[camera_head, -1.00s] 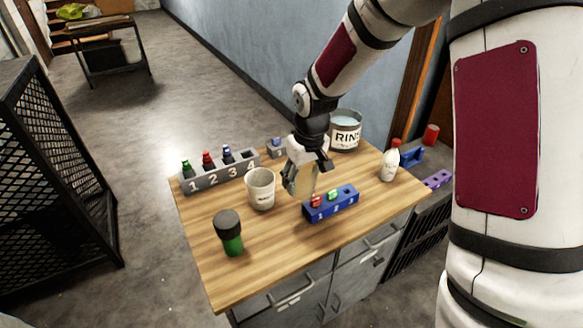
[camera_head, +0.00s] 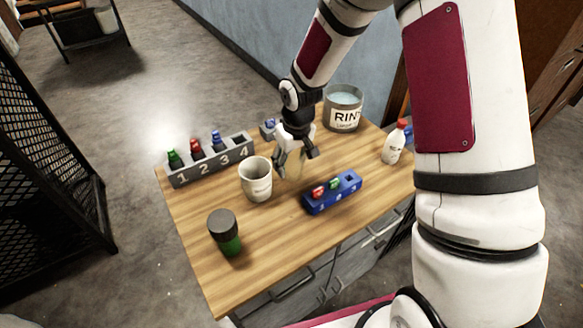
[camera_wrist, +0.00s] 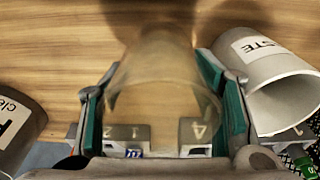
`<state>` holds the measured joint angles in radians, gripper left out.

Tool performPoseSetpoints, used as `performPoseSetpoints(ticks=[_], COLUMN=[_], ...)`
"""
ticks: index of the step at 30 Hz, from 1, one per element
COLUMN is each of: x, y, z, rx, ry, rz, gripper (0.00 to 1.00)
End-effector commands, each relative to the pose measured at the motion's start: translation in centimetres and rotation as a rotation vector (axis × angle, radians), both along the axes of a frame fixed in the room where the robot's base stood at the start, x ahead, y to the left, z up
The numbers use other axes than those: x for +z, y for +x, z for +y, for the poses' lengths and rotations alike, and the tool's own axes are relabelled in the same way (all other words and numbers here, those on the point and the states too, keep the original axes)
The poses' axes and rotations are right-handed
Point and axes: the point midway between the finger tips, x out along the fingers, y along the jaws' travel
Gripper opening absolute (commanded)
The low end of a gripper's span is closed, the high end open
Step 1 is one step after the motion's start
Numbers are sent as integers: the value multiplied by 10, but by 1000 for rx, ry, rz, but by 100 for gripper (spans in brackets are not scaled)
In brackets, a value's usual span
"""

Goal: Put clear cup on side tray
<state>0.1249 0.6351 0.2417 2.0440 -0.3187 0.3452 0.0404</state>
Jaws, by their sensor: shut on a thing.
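The clear cup (camera_wrist: 165,95) is see-through and sits between my gripper's two green-padded fingers in the wrist view. My gripper (camera_head: 296,160) is shut on it. In the head view the clear cup (camera_head: 293,166) is faint, over the wooden table between the white waste cup and the blue numbered rack. Whether its base touches the table I cannot tell. I cannot make out the side tray in the current frames; my arm covers much of the right side.
The white waste cup (camera_head: 256,180) is close on the gripper's left, the blue rack (camera_head: 333,193) close on its right. The grey numbered rack (camera_head: 210,160), rinse tub (camera_head: 343,108), dark-capped green jar (camera_head: 225,233) and red-capped bottle (camera_head: 395,142) also stand on the table (camera_head: 270,245).

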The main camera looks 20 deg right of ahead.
Motion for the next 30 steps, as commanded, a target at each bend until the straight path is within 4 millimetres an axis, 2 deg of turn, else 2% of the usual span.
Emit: performPoseSetpoints(ticks=[6, 17, 18, 30], x=[-28, -32, -32, -27], y=[-1, 0, 0, 0], z=[0, 0, 0, 0], rx=[1, 0, 0, 0], ry=[0, 0, 0, 0], rz=[3, 0, 0, -1], gripper=[28, 28, 64, 65])
